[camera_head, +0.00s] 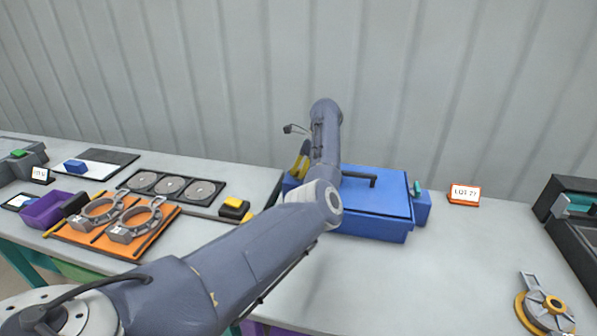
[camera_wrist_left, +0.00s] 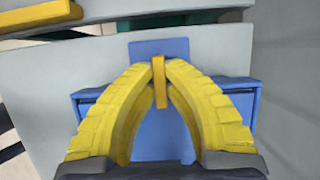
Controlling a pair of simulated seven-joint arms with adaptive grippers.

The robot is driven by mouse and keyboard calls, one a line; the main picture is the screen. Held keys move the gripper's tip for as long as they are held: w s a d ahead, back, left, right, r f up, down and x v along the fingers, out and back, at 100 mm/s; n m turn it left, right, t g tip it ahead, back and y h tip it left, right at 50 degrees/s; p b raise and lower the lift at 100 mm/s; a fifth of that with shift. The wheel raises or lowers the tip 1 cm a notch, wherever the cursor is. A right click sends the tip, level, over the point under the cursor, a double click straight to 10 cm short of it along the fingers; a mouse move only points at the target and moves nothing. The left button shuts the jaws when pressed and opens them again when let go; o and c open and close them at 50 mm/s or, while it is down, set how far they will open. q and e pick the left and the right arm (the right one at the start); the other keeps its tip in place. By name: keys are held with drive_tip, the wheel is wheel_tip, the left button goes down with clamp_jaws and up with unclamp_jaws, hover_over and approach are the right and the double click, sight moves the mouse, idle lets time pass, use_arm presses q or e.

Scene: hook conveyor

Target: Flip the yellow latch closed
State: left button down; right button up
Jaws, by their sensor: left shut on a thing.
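The blue box (camera_head: 360,219) stands on the grey table with its blue lid (camera_head: 375,200) down and a dark handle (camera_head: 358,178) on top. My left gripper (camera_head: 300,163) is at the box's left end, partly hidden behind my arm. In the left wrist view its yellow fingers (camera_wrist_left: 158,82) curve together at their tips, shut on the slim yellow latch (camera_wrist_left: 177,95). The latch lies in front of the box's blue end block (camera_wrist_left: 158,47). In the head view I cannot make out the latch from the yellow fingers. My right gripper is not in view.
An orange-framed sign (camera_head: 464,195) stands right of the box. A grey-and-yellow part (camera_head: 546,304) lies at the front right, near a dark bin (camera_head: 575,235). An orange tray (camera_head: 115,225) and a disc tray (camera_head: 172,187) lie left.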

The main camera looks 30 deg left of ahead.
use_arm(q)
drive_tip(key=c, duration=1.5)
unclamp_jaws()
drive_tip(key=shift+o, duration=0.2)
drive_tip(key=v, duration=1.2)
drive_tip(key=shift+a, duration=0.15)
